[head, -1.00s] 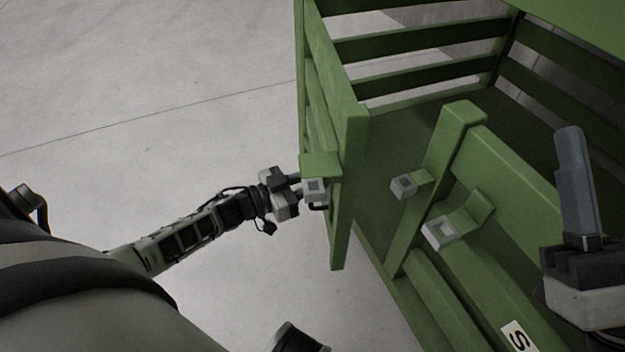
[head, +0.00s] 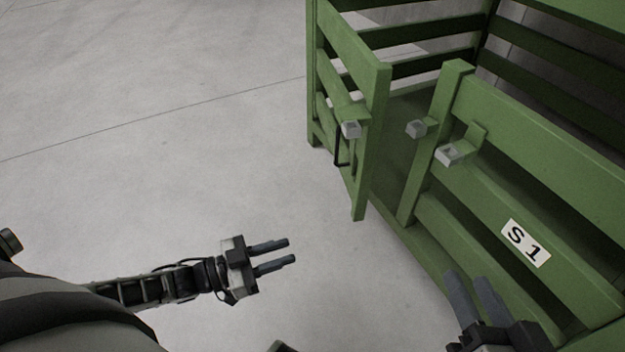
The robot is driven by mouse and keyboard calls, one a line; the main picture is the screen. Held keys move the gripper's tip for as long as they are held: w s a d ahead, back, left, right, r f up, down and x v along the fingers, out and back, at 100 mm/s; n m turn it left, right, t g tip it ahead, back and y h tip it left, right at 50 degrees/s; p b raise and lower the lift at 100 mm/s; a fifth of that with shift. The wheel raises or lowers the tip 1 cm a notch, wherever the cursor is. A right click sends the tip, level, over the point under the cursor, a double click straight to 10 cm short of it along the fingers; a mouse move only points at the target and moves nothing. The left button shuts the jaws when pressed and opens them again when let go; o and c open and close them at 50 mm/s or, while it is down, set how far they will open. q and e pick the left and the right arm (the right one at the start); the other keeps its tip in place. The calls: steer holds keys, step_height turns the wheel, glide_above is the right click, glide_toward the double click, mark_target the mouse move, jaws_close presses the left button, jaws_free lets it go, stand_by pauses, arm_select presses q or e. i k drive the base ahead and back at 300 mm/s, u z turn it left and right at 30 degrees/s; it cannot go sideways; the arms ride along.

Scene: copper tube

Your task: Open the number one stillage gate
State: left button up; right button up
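The green stillage (head: 527,183) marked S 1 fills the right of the head view. Its left slatted panel (head: 346,75) stands swung away from the labelled front panel (head: 505,130), with a gap between their end posts. A grey-ended bracket (head: 351,129) and a dark, thin bar (head: 338,150) are on the swung panel. Two more grey-ended brackets (head: 416,129) (head: 451,153) are at the labelled panel's post. My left gripper (head: 288,252) is open and empty, left of and apart from the stillage. My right gripper (head: 471,281) is open, fingers apart, in front of the labelled panel; contact cannot be told.
Bare grey concrete floor (head: 150,180) lies open to the left of the stillage. The stillage's inside floor shows through the gap and looks empty where visible. The slatted back and side walls stand behind.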

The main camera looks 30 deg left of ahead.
mark_target(362, 124)
steer(key=u, duration=0.9)
steer(key=i, duration=0.85)
steer(key=z, duration=0.85)
